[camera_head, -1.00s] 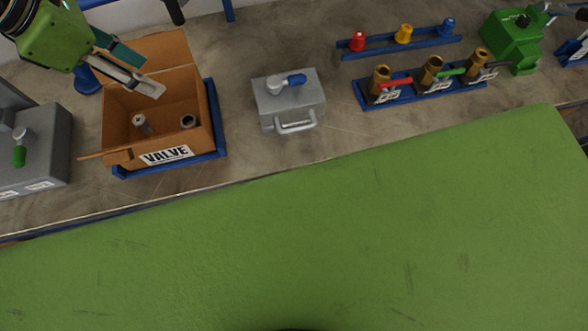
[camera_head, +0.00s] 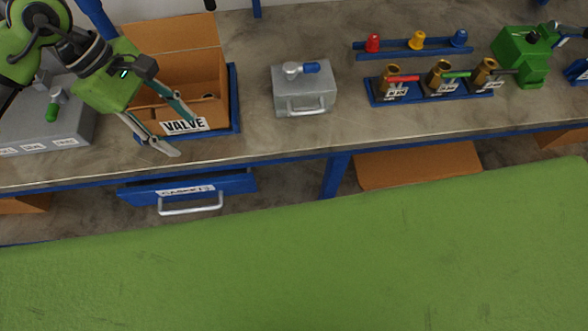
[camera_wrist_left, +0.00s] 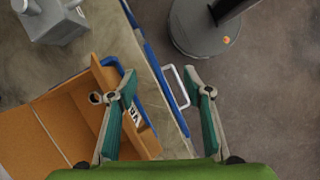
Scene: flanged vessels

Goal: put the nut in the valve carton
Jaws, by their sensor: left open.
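The valve carton (camera_head: 222,72) is an open brown box with a VALVE label, on the bench at the left. It also shows in the left wrist view (camera_wrist_left: 45,115). A small dark ring-shaped part (camera_head: 209,96) lies inside it, and shows in the left wrist view (camera_wrist_left: 95,97); I cannot tell whether it is the nut. My left gripper (camera_head: 178,135) is open over the carton's front edge, its fingers spread and pointing down. In the left wrist view the space between its fingers (camera_wrist_left: 162,80) is empty. The gripper hides part of the carton's inside. My right gripper is not in view.
A blue drawer (camera_head: 238,182) labelled GASKETS, with a pale handle, is below the bench's front edge. A grey box (camera_head: 305,98) with a blue-handled valve stands right of the carton. Brass valves stand in a blue rack (camera_head: 465,94) further right. Bare bench lies between them.

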